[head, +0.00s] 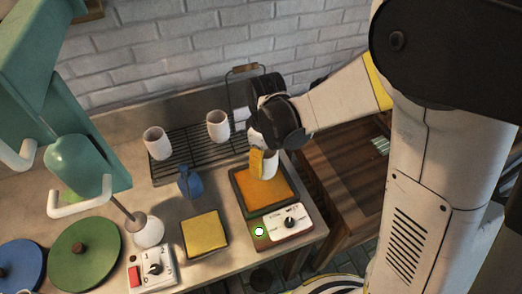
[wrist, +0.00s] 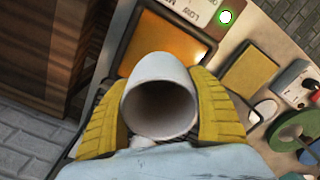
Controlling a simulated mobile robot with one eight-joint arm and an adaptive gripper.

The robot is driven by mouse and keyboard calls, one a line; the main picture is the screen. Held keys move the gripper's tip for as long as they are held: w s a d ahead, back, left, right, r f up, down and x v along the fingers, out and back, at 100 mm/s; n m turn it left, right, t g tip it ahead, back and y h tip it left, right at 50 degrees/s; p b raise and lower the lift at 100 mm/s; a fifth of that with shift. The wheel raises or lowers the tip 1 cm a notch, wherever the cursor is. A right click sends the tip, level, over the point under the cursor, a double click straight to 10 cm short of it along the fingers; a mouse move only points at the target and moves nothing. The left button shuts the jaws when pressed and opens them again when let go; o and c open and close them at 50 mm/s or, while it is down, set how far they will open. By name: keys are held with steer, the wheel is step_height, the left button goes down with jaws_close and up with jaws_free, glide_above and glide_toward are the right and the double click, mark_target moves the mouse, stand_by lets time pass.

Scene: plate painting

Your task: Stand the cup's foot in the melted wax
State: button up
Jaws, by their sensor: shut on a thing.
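My gripper (head: 261,160) is shut on a white cup (head: 271,167), with yellow finger pads on both sides of it. In the wrist view the cup (wrist: 160,98) shows its open mouth toward the camera, between the pads. The cup's foot is over the back part of the orange wax (head: 266,192) in a dark square pan (head: 240,203). I cannot tell whether the foot touches the wax. The wax also shows beyond the cup in the wrist view (wrist: 170,45). A lamp (head: 259,231) on the pan's heater (head: 290,222) glows green.
Two white cups (head: 157,142) (head: 217,126) stand on a black rack (head: 185,150) behind. A yellow pad (head: 204,233), a blue object (head: 189,182), a control box (head: 154,268) and a green disc (head: 85,255) lie left. The bench's right edge is close to the heater.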

steer(key=shift+a+f+b, duration=0.2)
steer(key=shift+f+b, duration=0.3)
steer(key=shift+f, duration=0.25)
step_height(320, 180, down, 7)
steer(key=b, duration=0.5)
steer(key=shift+d+r, duration=0.1)
steer(key=shift+f+b, duration=0.35)
steer(key=shift+b, duration=0.1)
steer(key=shift+r, duration=0.15)
stand_by(1.0)
steer(key=shift+r+p, duration=1.8)
steer(key=shift+r, duration=0.6)
steer(key=shift+r, duration=0.1)
steer(key=shift+r+p, duration=1.4)
steer(key=shift+r, duration=0.55)
